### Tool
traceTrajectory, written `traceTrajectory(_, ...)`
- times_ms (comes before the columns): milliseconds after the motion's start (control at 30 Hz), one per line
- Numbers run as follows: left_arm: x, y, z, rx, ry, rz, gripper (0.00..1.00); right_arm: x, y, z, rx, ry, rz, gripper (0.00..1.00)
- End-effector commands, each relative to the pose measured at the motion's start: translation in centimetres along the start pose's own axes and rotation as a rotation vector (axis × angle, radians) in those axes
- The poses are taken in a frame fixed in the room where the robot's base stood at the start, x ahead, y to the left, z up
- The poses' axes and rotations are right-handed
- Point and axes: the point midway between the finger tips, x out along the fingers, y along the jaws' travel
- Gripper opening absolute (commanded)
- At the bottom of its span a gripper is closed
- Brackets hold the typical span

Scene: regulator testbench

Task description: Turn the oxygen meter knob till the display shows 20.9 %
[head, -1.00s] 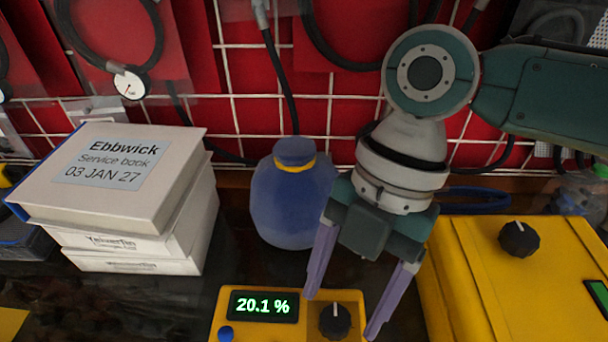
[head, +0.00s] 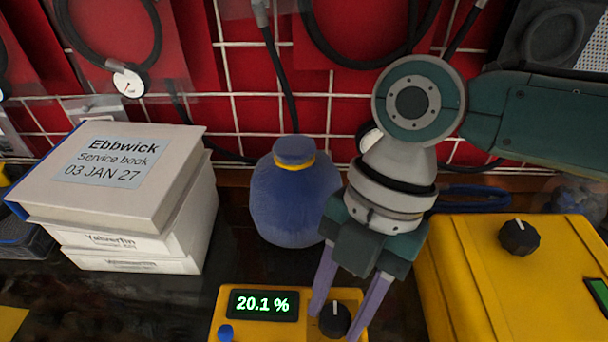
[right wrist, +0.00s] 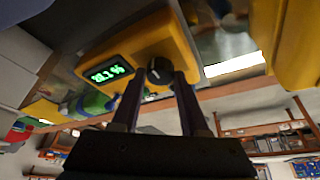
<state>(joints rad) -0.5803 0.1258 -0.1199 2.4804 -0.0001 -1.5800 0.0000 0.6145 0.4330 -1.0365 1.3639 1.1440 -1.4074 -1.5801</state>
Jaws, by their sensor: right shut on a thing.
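The yellow oxygen meter (head: 285,327) is at the bottom middle of the head view. Its green display (head: 263,305) reads 20.1 %. Its black knob (head: 334,320) is at the meter's right side, with a light mark at the top. My right gripper (head: 334,322) has its purple fingers on either side of the knob and is shut on it. In the right wrist view, the knob (right wrist: 159,72) shows between the two fingers, beside the lit display (right wrist: 108,73). My left gripper is not in view.
A larger yellow box (head: 480,270) with its own black knob (head: 519,238) stands to the right. A blue bottle (head: 290,200) stands behind the meter. White boxes and a service book (head: 118,170) are at the left.

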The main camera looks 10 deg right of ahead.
Motion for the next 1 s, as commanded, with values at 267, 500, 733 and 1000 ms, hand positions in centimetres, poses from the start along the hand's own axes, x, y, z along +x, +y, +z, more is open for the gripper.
traceTrajectory(267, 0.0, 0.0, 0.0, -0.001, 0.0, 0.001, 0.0, 0.0, 0.0, 0.0, 0.0, 0.0, -0.001, 0.0)
traceTrajectory(500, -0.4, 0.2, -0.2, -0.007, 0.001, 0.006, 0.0, -0.1, -0.1, 0.0, 0.028, 0.0, 0.01, 0.0)
traceTrajectory(733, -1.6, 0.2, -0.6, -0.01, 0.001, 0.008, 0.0, -0.3, -0.2, -0.2, 0.136, 0.001, 0.055, 0.0)
traceTrajectory(1000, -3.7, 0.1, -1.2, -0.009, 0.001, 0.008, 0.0, -0.4, -0.4, -0.3, 0.356, 0.001, 0.144, 0.0)
